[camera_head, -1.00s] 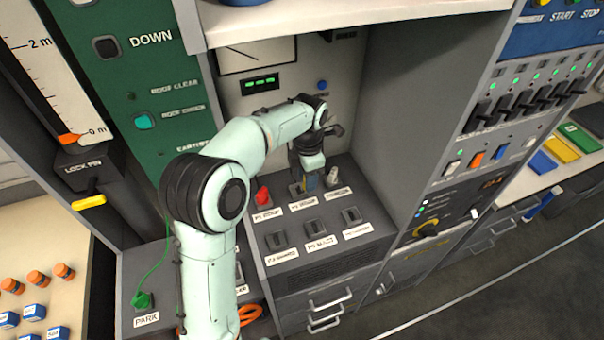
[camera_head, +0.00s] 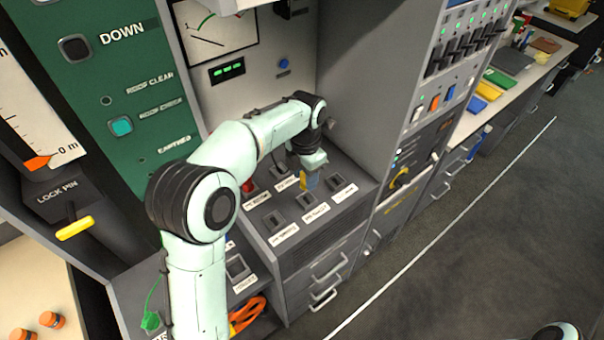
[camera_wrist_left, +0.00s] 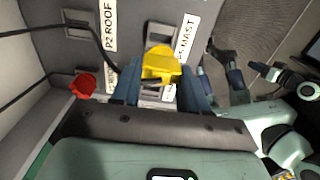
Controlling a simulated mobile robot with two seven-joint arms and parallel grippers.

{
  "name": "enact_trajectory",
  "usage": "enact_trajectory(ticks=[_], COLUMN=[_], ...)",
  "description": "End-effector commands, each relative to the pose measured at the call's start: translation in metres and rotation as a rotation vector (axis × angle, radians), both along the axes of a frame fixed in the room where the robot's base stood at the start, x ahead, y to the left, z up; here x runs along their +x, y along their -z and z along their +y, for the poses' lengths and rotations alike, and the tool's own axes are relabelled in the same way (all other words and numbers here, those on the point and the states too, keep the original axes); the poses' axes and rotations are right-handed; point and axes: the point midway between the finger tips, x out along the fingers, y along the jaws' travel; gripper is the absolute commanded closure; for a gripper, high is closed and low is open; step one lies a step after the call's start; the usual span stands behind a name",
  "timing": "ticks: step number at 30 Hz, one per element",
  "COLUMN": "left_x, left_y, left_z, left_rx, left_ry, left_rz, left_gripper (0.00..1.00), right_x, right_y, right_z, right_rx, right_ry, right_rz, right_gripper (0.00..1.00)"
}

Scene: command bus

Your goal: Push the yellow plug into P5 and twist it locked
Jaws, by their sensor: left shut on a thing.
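My left gripper (camera_head: 308,178) is shut on the yellow plug (camera_head: 304,182), pointing down over the socket panel. The wrist view shows the yellow plug (camera_wrist_left: 160,65) between the two blue fingers of my left gripper (camera_wrist_left: 160,90). The P5 socket (camera_head: 306,201), with its MAST label, is in the front row, just in front of the plug. In the wrist view the P5 socket (camera_wrist_left: 160,32) is partly covered by the plug. The plug looks apart from it, but I cannot tell the height. My right gripper does not show.
A red plug (camera_wrist_left: 83,85) sits in the back row, left of my gripper. Socket P2 (camera_wrist_left: 82,30) has a dark cable near it. The cabinet side wall (camera_head: 365,90) rises to the right of the panel. Orange cable (camera_head: 247,312) lies below.

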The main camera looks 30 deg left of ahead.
Motion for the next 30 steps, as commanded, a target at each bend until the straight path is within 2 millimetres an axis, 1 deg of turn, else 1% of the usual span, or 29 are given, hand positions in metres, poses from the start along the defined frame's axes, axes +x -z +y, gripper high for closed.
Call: enact_trajectory(ticks=[8,30], left_x=[0.0,0.0], left_y=[0.007,0.044], left_z=[0.0,0.0], left_rx=[0.0,-0.001], left_ry=[0.0,0.001], left_rz=[0.0,0.001], left_gripper=[0.87,0.87], right_x=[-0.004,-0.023], right_y=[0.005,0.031], right_z=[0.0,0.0], right_rx=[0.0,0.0], right_ry=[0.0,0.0], right_rz=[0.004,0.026], right_gripper=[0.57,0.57])
